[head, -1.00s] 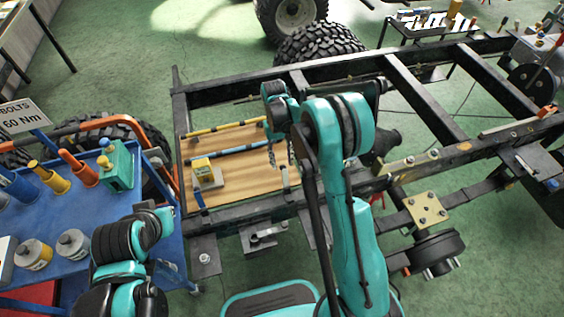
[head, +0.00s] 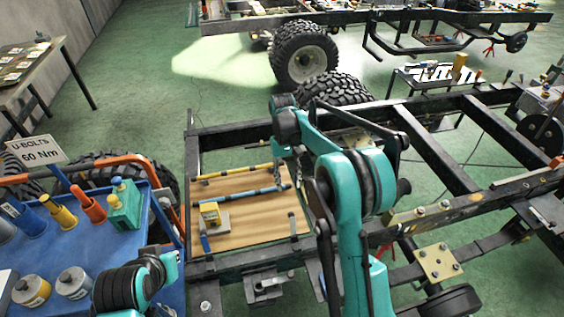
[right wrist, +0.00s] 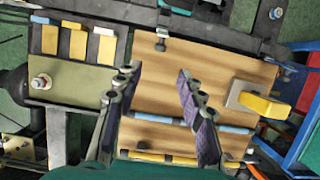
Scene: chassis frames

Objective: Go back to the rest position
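My right arm (head: 352,185) reaches up from the bottom of the head view and bends over the frame. Its gripper (head: 287,163) is small and partly hidden there, above the wooden board. In the right wrist view the right gripper (right wrist: 155,88) shows two fingers spread apart with nothing between them, over the board. My left arm (head: 130,285) is folded at the lower left of the head view; its gripper is not visible.
A blue cart (head: 95,245) with bottles and tools stands at the left.

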